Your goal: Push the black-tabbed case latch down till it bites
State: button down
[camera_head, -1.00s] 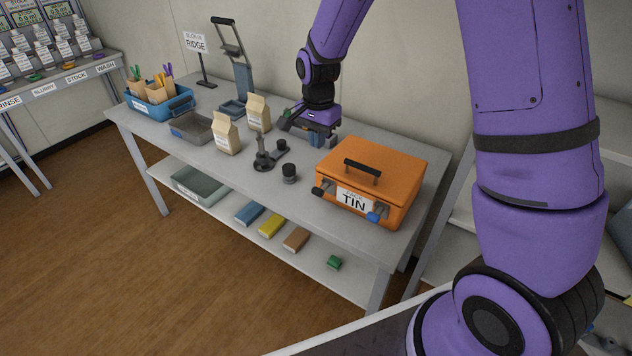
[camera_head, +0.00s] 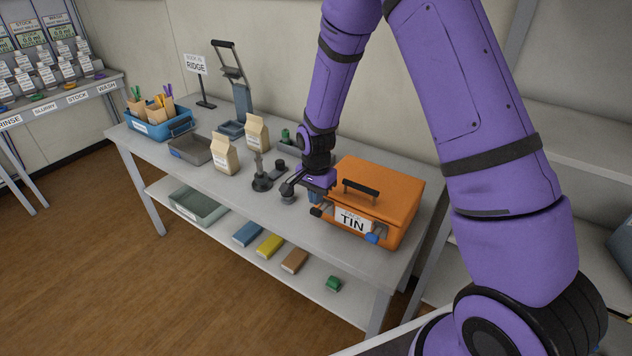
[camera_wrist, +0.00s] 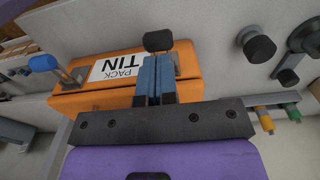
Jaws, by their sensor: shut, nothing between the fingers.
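The orange case (camera_head: 385,190), labelled "PACK TIN", stands on the right end of the bench with its lid down. Its black-tabbed latch (camera_head: 316,211) is at the left of the front face, and the tab sticks outward. In the wrist view the black tab (camera_wrist: 158,40) lies just past my fingertips. The blue-tabbed latch (camera_head: 373,238) is at the right of the label; it also shows in the wrist view (camera_wrist: 43,63). My gripper (camera_wrist: 155,62) is shut and empty, in front of the case by the black tab. I cannot tell whether it touches the tab.
A dark stand (camera_head: 262,180) and a small dark knobbed weight (camera_head: 288,197) are close left of my gripper. Paper bags (camera_head: 224,155), a grey tray (camera_head: 190,150) and a blue caddy (camera_head: 160,122) stand farther left. The floor in front is clear.

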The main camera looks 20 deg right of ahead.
aim_at(320, 207)
jog(key=shift+f, duration=1.2)
